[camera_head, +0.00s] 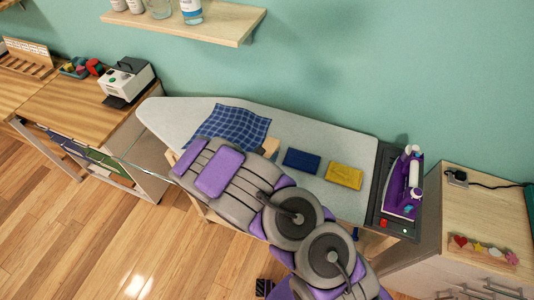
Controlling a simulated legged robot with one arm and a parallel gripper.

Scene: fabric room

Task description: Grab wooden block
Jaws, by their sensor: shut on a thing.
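A pale tan wooden block (270,147) shows in part beside the upper edge of my grey and purple arm, over the ironing board (330,139). It lies between the blue checked cloth (233,124) and a folded dark blue cloth (301,161). My arm reaches from the lower right across the board's front edge and covers part of the block. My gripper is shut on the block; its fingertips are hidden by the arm. Whether the block touches the board is hidden.
A folded yellow cloth (344,175) lies on the board's right part. A purple iron (406,186) stands on the dark rest at the right end. A wall shelf (180,22) with jars is above. A wooden cabinet (478,222) stands right, and a desk with a white machine (127,80) left.

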